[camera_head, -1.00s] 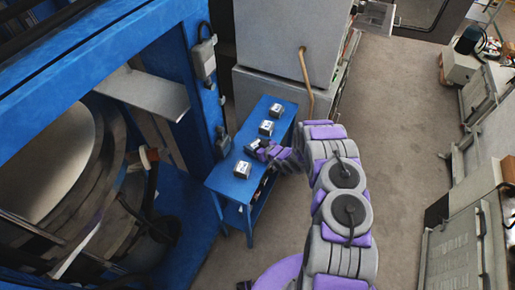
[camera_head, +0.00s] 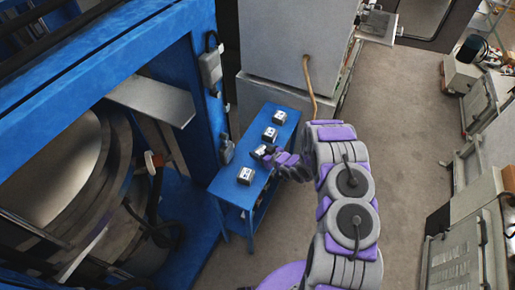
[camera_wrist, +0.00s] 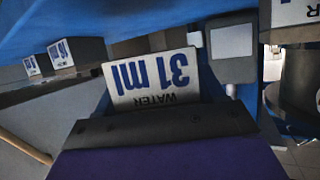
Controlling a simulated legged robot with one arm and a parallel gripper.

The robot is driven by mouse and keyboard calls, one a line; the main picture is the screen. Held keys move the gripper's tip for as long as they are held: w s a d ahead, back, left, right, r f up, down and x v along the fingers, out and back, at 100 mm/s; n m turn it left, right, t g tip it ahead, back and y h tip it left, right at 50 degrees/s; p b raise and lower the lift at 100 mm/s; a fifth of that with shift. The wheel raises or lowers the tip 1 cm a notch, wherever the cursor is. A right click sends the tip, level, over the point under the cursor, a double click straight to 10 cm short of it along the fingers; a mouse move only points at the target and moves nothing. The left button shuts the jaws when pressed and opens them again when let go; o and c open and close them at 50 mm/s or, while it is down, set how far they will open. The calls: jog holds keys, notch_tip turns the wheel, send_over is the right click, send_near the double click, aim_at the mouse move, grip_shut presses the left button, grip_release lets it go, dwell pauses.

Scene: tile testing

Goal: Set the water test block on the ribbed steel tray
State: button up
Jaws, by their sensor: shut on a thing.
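The water test block (camera_wrist: 152,76) is a pale block whose blue "31 ml" and dark "WATER" lettering appears upside down in the wrist view. My gripper (camera_wrist: 158,120) is shut on it, with the dark jaw across the near edge of the label. In the head view my gripper (camera_head: 262,152) is small, at the blue table, between two of the standing blocks. The held block is too small there to tell whether it touches the tabletop. I cannot pick out a ribbed steel tray with certainty in either view.
The blue table (camera_head: 228,184) carries three other labelled blocks: a far one (camera_head: 279,118), a middle one (camera_head: 270,134) and a near one (camera_head: 246,175). A blue machine frame (camera_head: 182,55) stands left, a grey cabinet (camera_head: 285,45) behind. Open floor (camera_head: 400,120) lies right.

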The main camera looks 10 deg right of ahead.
jog(key=s+d+r+p, duration=0.1)
jog(key=s+d, duration=0.3)
jog(key=s, duration=0.7)
jog(key=w+d+r+m+t+h, duration=0.1)
jog(key=w+d+r+m+h, duration=0.1)
jog(key=w+r, duration=0.35)
jog(key=w+d+r+m+t+h, duration=0.1)
jog(key=w+d+r, duration=0.1)
jog(key=r, duration=0.7)
jog(key=a+r+m+h, duration=0.1)
jog(key=a+r, duration=0.3)
jog(key=r, duration=0.4)
jog(key=a+r+m+h, duration=0.2)
jog(key=a+r+h, duration=0.1)
jog(key=r, duration=0.5)
jog(key=shift+s+a, duration=0.4)
jog(key=shift+a, duration=0.15)
jog(key=shift+f, duration=0.1)
